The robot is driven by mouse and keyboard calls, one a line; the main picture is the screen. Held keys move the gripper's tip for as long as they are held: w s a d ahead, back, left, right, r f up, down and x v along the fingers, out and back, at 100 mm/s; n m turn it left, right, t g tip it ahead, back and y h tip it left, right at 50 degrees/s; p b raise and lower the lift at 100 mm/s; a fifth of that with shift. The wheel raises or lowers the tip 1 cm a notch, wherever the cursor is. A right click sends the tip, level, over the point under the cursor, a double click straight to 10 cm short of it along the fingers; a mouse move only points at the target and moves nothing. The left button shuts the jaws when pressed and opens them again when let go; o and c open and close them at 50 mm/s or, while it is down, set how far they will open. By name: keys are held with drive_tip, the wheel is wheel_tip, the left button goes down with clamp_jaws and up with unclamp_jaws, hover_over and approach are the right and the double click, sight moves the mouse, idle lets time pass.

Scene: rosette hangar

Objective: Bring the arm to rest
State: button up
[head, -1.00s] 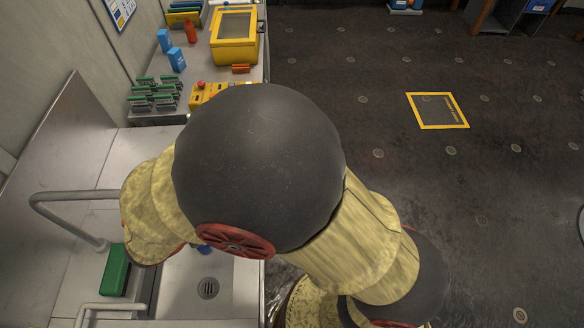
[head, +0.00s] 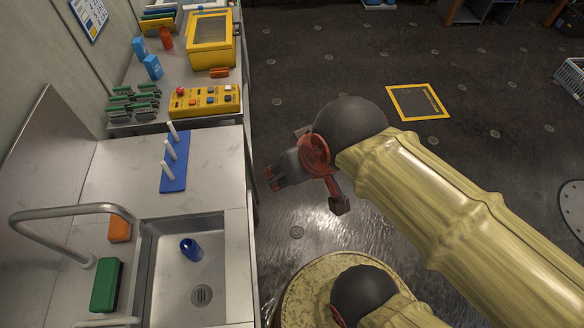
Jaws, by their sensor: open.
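My gripper (head: 274,179) is at the end of my yellow-sleeved arm in the head view. It hangs over the dark floor, just right of the counter's edge. Its fingers point left, stand open and hold nothing that I can see. My arm reaches in from the right side of the picture.
A counter (head: 105,190) runs along the left, with a sink (head: 225,275) holding a blue cup-like thing (head: 191,249). A blue peg rack (head: 174,165), a green block (head: 106,285) and a yellow button panel (head: 204,100) stand near.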

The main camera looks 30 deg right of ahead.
idle(0.3)
wheel_tip(320, 180, down, 3)
drive_tip(key=b, duration=0.3)
idle(0.8)
